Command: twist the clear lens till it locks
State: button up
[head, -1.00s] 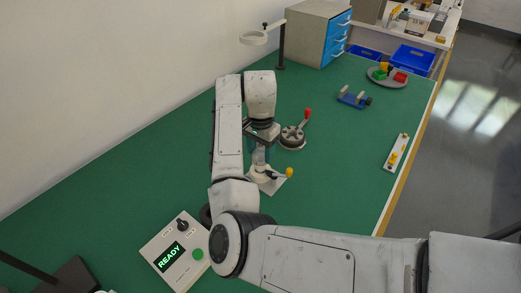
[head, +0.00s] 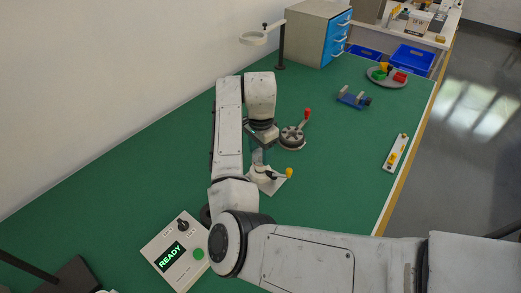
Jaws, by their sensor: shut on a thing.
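My gripper (head: 258,157) points down over a small pale fixture with a base plate (head: 278,185), in the middle of the bench. A lever with a yellow knob (head: 289,173) sticks out to the right of this fixture. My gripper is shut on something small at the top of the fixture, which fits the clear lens. The lens itself is too small and too covered by the fingers to make out, and whether it is locked cannot be seen.
A round grey device with a red-handled lever (head: 306,115) stands close to the right of my wrist. A control box reading READY (head: 171,256) lies at the front left. A blue clamp (head: 354,97) is farther back.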

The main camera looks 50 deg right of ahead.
aim_at(261, 153)
jog(key=shift+m, duration=0.8)
jog(key=o, duration=1.1)
notch_tip(261, 153, up, 11)
jog(key=shift+f+p, duration=0.15)
jog(key=shift+p, duration=0.15)
jog(key=shift+s, duration=0.1)
